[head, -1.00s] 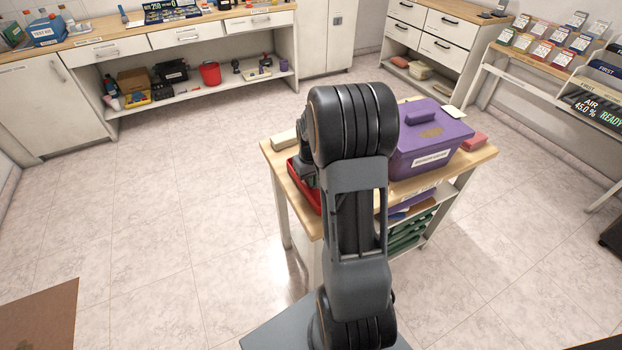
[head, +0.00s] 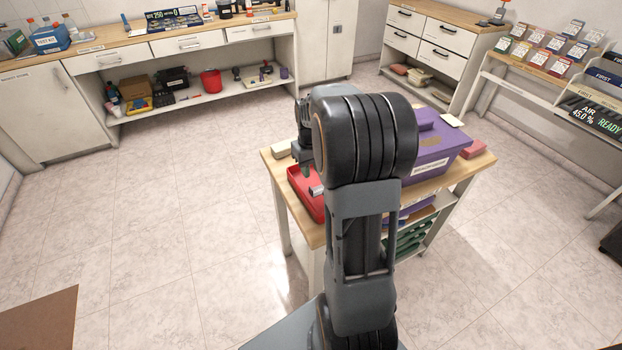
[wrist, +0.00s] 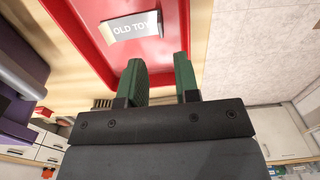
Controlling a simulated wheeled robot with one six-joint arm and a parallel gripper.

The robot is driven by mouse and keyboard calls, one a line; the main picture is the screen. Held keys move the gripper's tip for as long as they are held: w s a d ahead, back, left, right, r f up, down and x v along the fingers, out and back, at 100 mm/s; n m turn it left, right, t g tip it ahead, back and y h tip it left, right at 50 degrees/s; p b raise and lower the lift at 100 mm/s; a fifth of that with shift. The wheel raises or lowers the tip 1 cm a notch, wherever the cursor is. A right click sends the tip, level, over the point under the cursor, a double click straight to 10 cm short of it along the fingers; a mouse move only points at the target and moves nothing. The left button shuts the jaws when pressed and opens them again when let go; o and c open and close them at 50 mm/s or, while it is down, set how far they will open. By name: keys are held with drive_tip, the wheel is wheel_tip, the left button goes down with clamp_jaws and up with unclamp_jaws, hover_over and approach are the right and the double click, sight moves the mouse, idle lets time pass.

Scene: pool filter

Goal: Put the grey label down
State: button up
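In the head view, the red tray (head: 296,181) sits on the small wooden-topped table (head: 275,172), partly hidden by my arm. The fingertips cannot be made out clearly there.
A purple lidded box (head: 440,145) stands right of the tray on the same table, close to my arm. A pink block (head: 474,149) lies at the table's right corner, and a beige block (head: 283,149) at the back left.

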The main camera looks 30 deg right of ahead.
drive_tip(key=s+a+r+t, duration=0.1)
drive_tip(key=s+a+r, duration=0.1)
drive_tip(key=s+a, duration=0.4)
drive_tip(key=s+a+r+n+t, duration=0.1)
drive_tip(key=s+a+r+t, duration=0.1)
drive_tip(key=s+a, duration=0.5)
drive_tip(key=a+r, duration=0.1)
drive_tip(key=a, duration=0.3)
drive_tip(key=shift+r, duration=0.35)
drive_tip(key=shift+s+a, duration=0.1)
wheel_tip(320, 180, up, 7)
drive_tip(key=p, duration=0.6)
drive_tip(key=shift+f+t, duration=0.15)
drive_tip(key=shift+t, duration=0.15)
drive_tip(key=shift+s, duration=0.1)
